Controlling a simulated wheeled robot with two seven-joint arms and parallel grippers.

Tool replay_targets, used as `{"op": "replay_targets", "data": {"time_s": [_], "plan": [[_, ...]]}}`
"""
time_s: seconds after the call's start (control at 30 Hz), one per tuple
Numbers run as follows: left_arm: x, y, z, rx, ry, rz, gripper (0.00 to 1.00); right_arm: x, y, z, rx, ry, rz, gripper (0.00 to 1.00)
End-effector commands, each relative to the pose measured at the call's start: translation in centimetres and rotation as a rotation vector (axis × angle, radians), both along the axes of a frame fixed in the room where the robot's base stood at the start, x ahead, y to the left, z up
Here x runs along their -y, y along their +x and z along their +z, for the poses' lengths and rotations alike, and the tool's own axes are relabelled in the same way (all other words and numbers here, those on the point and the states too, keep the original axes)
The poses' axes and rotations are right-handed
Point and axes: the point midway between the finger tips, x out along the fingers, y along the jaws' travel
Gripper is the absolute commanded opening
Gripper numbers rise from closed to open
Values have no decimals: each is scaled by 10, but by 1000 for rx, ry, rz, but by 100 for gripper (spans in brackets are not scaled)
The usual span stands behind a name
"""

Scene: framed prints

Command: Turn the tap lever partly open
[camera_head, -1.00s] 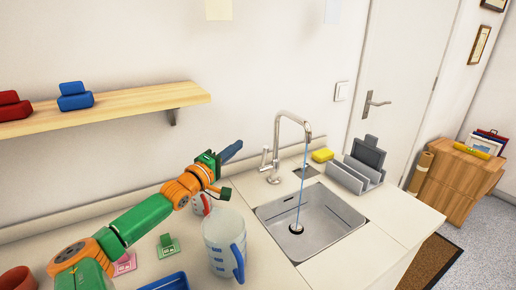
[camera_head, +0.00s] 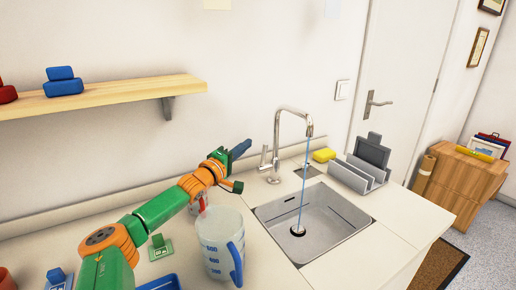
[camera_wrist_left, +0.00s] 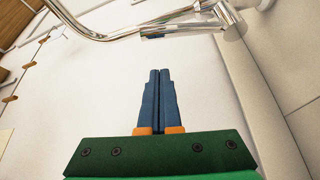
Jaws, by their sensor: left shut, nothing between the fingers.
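The chrome tap (camera_head: 277,150) stands behind the sink, with its spout arching to the right. Its short lever (camera_head: 263,158) sticks up on the left side of the tap body. A thin blue stream of water (camera_head: 305,180) runs from the spout into the sink. My left gripper (camera_head: 246,146) is shut and empty, just left of the lever, with an apparent small gap. In the left wrist view the blue fingers (camera_wrist_left: 160,75) are together, and the chrome tap (camera_wrist_left: 185,22) crosses the top. My right gripper is out of view.
The steel sink (camera_head: 345,205) lies right of the tap. A measuring jug (camera_head: 218,240) stands below my left arm. A wooden shelf (camera_head: 110,95) hangs on the wall at left.

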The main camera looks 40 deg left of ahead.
Motion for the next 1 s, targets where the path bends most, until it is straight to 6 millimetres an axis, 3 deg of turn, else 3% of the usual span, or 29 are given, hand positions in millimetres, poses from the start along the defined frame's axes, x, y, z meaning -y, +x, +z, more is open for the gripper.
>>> {"op": "replay_targets", "data": {"time_s": [0.2, 0.6, 1.0], "plan": [[-5, 20, 6, 5, -6, 4, 0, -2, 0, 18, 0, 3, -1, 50], [-7, 49, 8, 1, 0, -4, 0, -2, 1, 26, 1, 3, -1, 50], [20, 37, 0, -4, -7, -11, 0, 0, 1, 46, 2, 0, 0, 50]]}}
